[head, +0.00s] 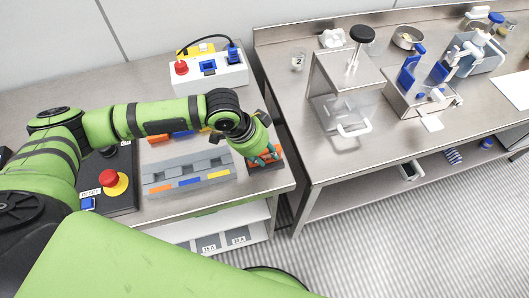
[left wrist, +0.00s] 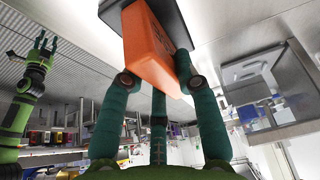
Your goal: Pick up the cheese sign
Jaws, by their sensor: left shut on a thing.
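My left gripper (head: 264,154) is at the right end of the left table, just right of the grey slotted rack. It is shut on an orange sign with a dark base, which also fills the top of the left wrist view (left wrist: 148,42). The teal fingers press on it from both sides. No lettering on it is readable, so I cannot confirm that it is the cheese sign. In the head view the gripper mostly hides it. My right gripper (left wrist: 42,46) shows at the left of the left wrist view, fingers spread and empty.
The grey slotted rack (head: 190,172) has orange, blue and yellow labels. A control box with a red button (head: 115,183) stands left of it. A white switch box (head: 209,75) is behind. A gap separates the right table (head: 290,95), which holds a clear-sided press (head: 345,85).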

